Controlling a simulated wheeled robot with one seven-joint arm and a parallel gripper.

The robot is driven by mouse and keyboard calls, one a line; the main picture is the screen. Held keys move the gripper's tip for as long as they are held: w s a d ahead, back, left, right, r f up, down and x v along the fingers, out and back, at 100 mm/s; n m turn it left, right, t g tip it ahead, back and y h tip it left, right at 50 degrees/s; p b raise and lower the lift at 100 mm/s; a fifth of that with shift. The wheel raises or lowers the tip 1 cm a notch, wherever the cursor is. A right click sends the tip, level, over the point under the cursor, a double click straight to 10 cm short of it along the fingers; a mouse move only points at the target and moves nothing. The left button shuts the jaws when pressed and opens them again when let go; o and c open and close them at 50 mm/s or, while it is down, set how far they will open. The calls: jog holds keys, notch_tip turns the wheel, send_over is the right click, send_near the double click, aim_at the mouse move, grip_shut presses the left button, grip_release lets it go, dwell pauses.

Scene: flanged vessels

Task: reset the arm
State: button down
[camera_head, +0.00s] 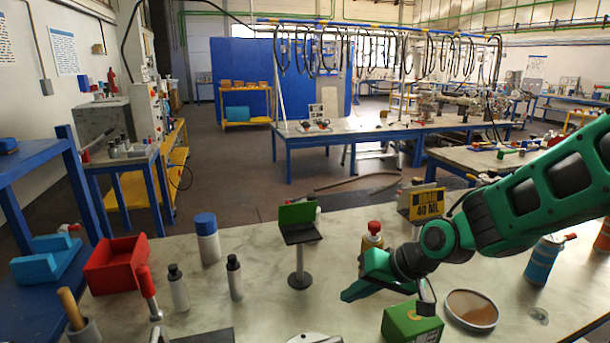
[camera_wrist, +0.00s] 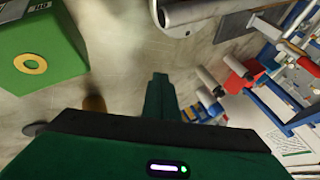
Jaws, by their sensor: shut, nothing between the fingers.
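My gripper (camera_head: 352,291) is at the end of my green and black arm, which reaches in from the right over the grey worktable (camera_head: 330,240). Its green fingers are shut, point to the left and down, and hold nothing. In the wrist view the closed fingers (camera_wrist: 158,90) show in the middle, above the table top. A green box (camera_head: 412,325) stands just below and right of the gripper. It also shows in the wrist view (camera_wrist: 42,40), with a yellow ring on it. A bottle with a red cap (camera_head: 373,236) is partly hidden behind the gripper.
Left of the gripper stand a small green-topped stand (camera_head: 299,250), a blue-capped white bottle (camera_head: 207,240), two dark-capped bottles and a red bin (camera_head: 115,265).

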jog(key=d+h, duration=0.1)
jog(key=d, duration=0.2)
jog(key=s+d, duration=0.1)
jog(key=d, duration=0.3)
jog(key=s+d+m+h, duration=0.1)
jog(key=d, duration=0.2)
jog(key=shift+s+d+r+h, duration=0.15)
jog(key=shift+s+r+h, duration=0.05)
jog(key=shift+s+h, duration=0.1)
jog(key=s+d+r+m+g+h, duration=0.1)
jog(key=s+d+r+m+g, duration=0.1)
jog(key=s+d, duration=0.8)
jog(key=s+d+r+m+g+h, duration=0.2)
jog(key=s+d+m, duration=0.1)
jog(key=s+d, duration=0.7)
jog(key=shift+s+m+g, duration=0.3)
jog(key=shift+s+m, duration=0.1)
jog(key=shift+s, duration=0.6)
jog(key=shift+w, duration=0.15)
jog(key=shift+w+f+h, duration=0.2)
jog(key=shift+w+h, duration=0.1)
jog(key=shift+w, duration=0.2)
